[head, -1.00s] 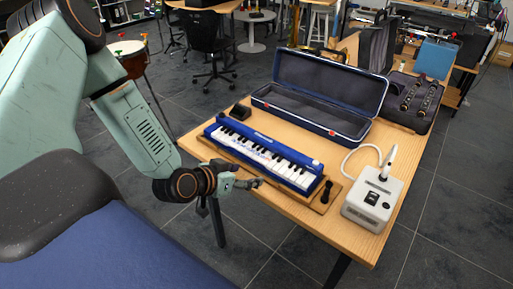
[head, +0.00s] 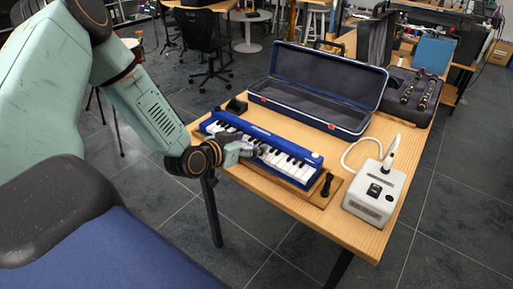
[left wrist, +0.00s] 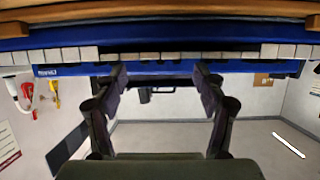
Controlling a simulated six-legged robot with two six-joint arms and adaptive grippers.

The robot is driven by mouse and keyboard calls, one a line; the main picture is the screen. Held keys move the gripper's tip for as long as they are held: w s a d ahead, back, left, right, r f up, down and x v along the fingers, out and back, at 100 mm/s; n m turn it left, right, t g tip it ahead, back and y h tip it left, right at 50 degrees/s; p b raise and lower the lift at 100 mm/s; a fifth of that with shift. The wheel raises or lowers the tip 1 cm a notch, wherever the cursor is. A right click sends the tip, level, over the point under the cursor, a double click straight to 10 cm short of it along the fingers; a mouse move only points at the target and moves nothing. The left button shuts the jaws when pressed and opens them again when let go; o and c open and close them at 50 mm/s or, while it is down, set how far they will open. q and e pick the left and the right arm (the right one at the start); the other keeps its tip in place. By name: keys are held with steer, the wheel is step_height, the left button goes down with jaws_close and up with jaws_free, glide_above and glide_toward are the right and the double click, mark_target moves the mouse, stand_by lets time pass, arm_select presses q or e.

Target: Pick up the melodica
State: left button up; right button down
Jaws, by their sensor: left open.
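The melodica (head: 297,159) is blue with white and black keys. It lies on a wooden board (head: 316,191) on the table in the head view. In the left wrist view the melodica (left wrist: 180,66) runs across the upper part, its keys facing the camera side. My left gripper (head: 256,149) is at the near long side of the melodica, around its middle, and its tips overlap the keys in the head view. In the left wrist view the left gripper (left wrist: 160,75) has its two fingers apart with nothing held between them. Whether the fingers touch the melodica is unclear. My right gripper is out of view.
An open blue case (head: 325,122) stands behind the melodica. A white device (head: 374,196) with a hose is at the right of the table. A small black item (head: 327,184) lies at the board's right end, and a black block (head: 237,106) at the left.

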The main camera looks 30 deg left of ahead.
arm_select(q)
steer(key=shift+x, duration=1.05)
steer(key=shift+s, duration=0.2)
steer(key=shift+c, duration=0.4)
steer(key=shift+w, duration=0.15)
steer(key=c, duration=0.6)
jaws_close()
steer(key=shift+a+r, duration=0.1)
steer(key=shift+r, duration=0.05)
